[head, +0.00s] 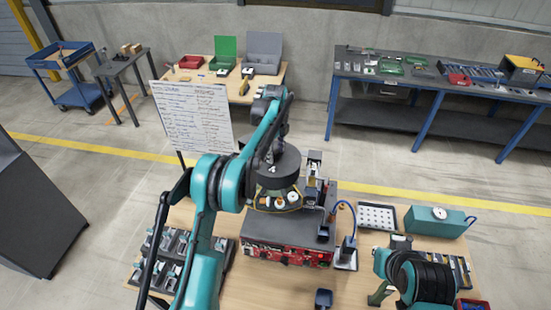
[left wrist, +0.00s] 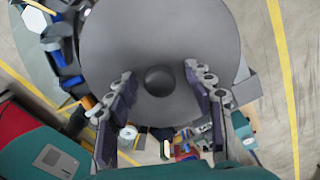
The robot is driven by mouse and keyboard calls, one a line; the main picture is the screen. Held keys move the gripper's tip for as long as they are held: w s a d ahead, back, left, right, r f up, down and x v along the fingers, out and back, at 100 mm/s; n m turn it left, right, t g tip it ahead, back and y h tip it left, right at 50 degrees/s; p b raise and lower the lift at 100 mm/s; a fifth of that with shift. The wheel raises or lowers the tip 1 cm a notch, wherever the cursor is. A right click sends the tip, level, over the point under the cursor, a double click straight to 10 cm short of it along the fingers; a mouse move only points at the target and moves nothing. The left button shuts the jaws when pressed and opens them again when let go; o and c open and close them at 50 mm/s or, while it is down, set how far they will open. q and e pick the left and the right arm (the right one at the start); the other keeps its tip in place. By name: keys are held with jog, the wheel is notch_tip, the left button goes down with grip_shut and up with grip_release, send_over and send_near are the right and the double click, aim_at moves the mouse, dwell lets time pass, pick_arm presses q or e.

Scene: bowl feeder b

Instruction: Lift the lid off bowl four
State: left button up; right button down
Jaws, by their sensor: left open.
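The lid (head: 289,160) is a dark grey round disc over the bowl feeder on the near table. In the left wrist view the lid (left wrist: 115,45) fills the upper middle, with a round dark knob (left wrist: 160,80) at its centre. The bowl (head: 264,205) shows below the lid, with a yellowish rim and small pale parts. My left gripper (head: 276,148) is above the lid. In the left wrist view its two fingers (left wrist: 158,82) are spread on either side of the knob, apart from it. My right gripper is not in view.
The feeder's dark base (head: 285,232) stands mid-table. A whiteboard (head: 193,115) with writing stands left behind it. A perforated tray (head: 377,216) and a teal box (head: 433,222) lie to the right. Racks of parts (head: 160,262) lie left. My right arm is at lower right.

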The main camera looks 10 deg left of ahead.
pick_arm(q)
grip_shut()
jog(key=shift+r, duration=0.1)
